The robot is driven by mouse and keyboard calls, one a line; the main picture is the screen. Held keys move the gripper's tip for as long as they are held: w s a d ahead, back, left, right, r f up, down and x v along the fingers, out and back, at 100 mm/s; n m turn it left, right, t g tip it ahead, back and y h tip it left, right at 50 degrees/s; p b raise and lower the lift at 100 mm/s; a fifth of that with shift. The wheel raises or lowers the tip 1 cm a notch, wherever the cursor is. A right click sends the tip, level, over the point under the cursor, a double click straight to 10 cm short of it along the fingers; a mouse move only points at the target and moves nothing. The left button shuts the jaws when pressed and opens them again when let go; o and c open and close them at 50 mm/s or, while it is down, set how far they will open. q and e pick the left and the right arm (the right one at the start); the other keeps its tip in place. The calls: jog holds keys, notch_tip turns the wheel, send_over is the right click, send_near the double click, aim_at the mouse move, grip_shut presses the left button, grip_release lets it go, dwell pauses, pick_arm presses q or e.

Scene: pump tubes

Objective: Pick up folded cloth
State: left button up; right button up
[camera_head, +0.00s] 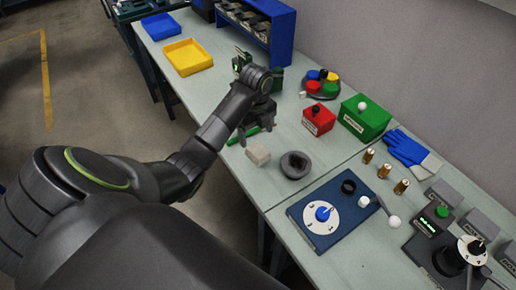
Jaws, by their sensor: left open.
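A small beige-grey block-like piece (258,155), which looks like the folded cloth, lies on the pale workbench (222,77) left of a dark grey round bowl-like part (295,165). My left arm reaches in from the left over the bench. My left gripper (257,128) points down just behind the cloth in the picture, apart from it, with open jaws. A green-handled item (236,138) lies beside the fingers; its full shape is partly hidden. My right gripper is not in view.
Yellow (188,57) and blue (161,26) trays lie at the far end. A red box (318,119), a green box (365,117) and blue gloves (406,147) stand along the wall side. A blue dial panel (322,214) lies nearer.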

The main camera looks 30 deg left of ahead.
aim_at(258, 150)
pick_arm(q)
jog(key=shift+f+b, duration=1.8)
jog(key=shift+f, duration=0.55)
jog(key=shift+w+d+f+p, duration=0.1)
jog(key=shift+f+p, duration=0.1)
jog(key=shift+f, duration=0.95)
jog(key=shift+w+d+f+p, duration=0.1)
jog(key=shift+f+p, duration=0.05)
jog(key=shift+f, duration=0.95)
jog(key=shift+c, duration=0.3)
jog(key=c, duration=1)
